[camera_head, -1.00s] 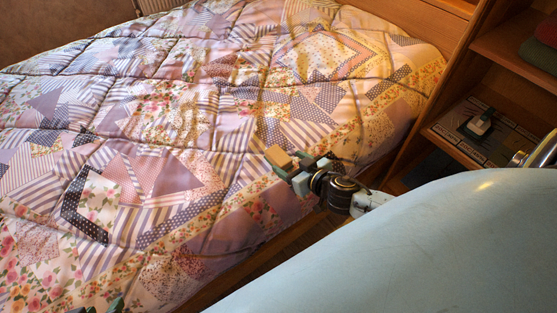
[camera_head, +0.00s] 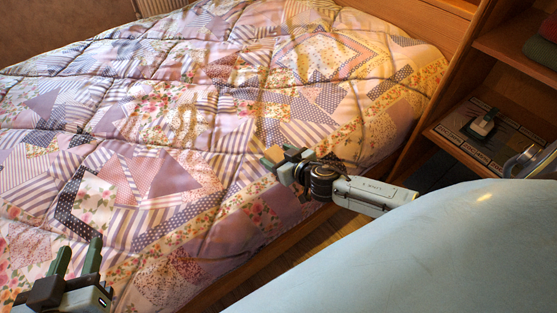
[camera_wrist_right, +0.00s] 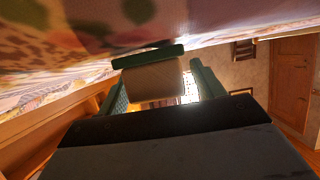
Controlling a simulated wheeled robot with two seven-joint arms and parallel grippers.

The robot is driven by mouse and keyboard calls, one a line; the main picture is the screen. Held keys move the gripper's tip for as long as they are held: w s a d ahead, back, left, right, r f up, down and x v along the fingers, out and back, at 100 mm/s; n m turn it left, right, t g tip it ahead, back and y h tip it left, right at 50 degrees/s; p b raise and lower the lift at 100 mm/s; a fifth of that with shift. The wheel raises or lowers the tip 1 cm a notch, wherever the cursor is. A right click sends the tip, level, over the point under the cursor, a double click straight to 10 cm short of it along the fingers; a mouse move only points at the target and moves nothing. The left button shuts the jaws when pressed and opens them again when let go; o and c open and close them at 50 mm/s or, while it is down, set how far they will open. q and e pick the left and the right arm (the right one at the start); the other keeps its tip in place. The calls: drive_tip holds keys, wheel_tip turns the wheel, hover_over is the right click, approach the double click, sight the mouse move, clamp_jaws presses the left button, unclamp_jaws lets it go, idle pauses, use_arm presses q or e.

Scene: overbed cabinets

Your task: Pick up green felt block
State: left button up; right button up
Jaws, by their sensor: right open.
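A tan block with a green felt face (camera_wrist_right: 150,60) shows in the right wrist view, ahead of my right gripper (camera_wrist_right: 160,85) and between its two green fingers. The fingers are apart, and I cannot tell whether either touches it. In the head view the block (camera_head: 273,154) is a small tan patch at the tips of my right gripper (camera_head: 284,165), over the bed's near right edge. The gripper hides part of it. My left gripper (camera_head: 79,248) is at the lower left over the quilt, open and empty, its fingers pointing up in the picture.
A patchwork quilt (camera_head: 150,120) covers the bed. A wooden shelf unit (camera_head: 440,110) stands at the right, with a dark green item (camera_head: 484,125) on a lower shelf and folded cloths (camera_head: 540,52) above. A wooden bed rail (camera_head: 240,275) runs along the near side.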

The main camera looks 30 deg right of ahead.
sight(279, 155)
drive_tip(key=c, duration=1.1)
drive_tip(key=shift+r, duration=0.1)
